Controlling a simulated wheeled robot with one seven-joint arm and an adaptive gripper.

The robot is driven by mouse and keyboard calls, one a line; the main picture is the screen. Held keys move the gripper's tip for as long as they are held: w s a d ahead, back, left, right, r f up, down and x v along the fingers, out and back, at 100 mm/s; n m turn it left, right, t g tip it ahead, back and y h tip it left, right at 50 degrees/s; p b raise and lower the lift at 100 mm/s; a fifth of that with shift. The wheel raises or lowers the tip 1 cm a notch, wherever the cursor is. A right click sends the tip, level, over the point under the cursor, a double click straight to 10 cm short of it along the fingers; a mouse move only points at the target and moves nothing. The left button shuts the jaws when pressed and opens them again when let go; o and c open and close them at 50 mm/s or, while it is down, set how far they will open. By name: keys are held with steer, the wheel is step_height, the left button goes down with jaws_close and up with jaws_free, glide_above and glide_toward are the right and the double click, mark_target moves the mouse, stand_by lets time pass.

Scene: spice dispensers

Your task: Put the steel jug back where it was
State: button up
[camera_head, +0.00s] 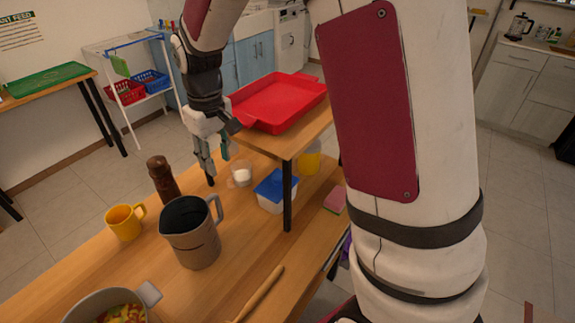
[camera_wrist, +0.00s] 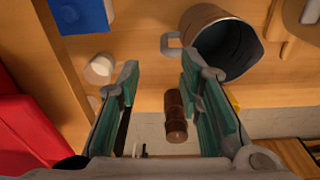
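The steel jug (camera_head: 192,240) stands upright on the wooden table, its handle towards the right. It also shows at the top right of the wrist view (camera_wrist: 212,28), with its dark, empty-looking inside visible. My gripper (camera_head: 217,168) points downwards beyond the jug, above the table near the brown pepper mill (camera_head: 163,180) and the small glass with white contents (camera_head: 241,176). In the wrist view my gripper (camera_wrist: 160,66) has its fingers wide apart with nothing between them. The jug is apart from the fingers.
A yellow mug (camera_head: 124,224) stands left of the jug, and a pot of chopped food (camera_head: 88,303) is at front left. A wooden utensil (camera_head: 260,293) lies at front right. A raised shelf with a red tray (camera_head: 262,120) and a blue-lidded tub (camera_head: 272,192) are to the right.

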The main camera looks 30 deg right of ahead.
steer(key=s+d+r+m+t, duration=0.2)
steer(key=s+d+r, duration=0.1)
steer(key=s+r, duration=0.95)
steer(key=s+d+r+m+t, duration=0.1)
steer(key=s+m+t, duration=0.1)
steer(key=s, duration=1.1)
